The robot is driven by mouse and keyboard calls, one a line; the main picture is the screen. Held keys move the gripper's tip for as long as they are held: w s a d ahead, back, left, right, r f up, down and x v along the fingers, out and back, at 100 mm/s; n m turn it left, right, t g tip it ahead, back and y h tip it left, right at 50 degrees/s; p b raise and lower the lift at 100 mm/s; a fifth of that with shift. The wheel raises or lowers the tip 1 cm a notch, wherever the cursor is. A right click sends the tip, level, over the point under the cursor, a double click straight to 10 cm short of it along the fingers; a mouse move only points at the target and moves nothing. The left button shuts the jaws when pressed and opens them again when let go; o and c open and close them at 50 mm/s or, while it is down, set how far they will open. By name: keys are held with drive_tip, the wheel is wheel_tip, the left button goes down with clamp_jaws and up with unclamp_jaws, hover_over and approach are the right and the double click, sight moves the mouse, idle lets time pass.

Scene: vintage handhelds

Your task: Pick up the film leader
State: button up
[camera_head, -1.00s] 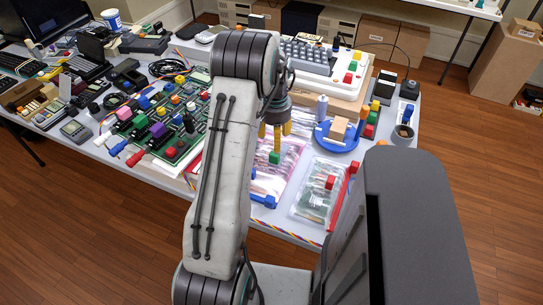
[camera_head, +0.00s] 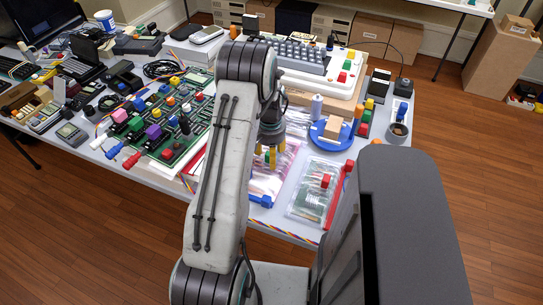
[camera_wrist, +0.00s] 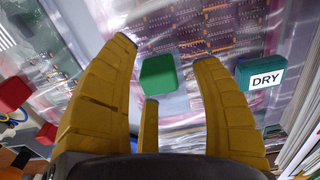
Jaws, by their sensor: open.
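My gripper (camera_head: 271,155) is open, with its yellow fingers pointing down over clear bags at the table's front. In the wrist view my gripper (camera_wrist: 163,55) spreads its fingers around a small green block (camera_wrist: 158,75). The block is between the fingertips, with gaps on both sides; I cannot tell its height relative to them. Nothing is held. I cannot tell for certain which item is the film leader; the green block is the one between the fingers. In the head view my arm and fingers largely hide this spot.
A bagged board (camera_head: 311,200), a blue dish (camera_head: 331,135) and a large green circuit board (camera_head: 160,135) crowd the table around my gripper.

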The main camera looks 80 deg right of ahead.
drive_tip(key=c, duration=1.1)
drive_tip(key=shift+r, duration=0.2)
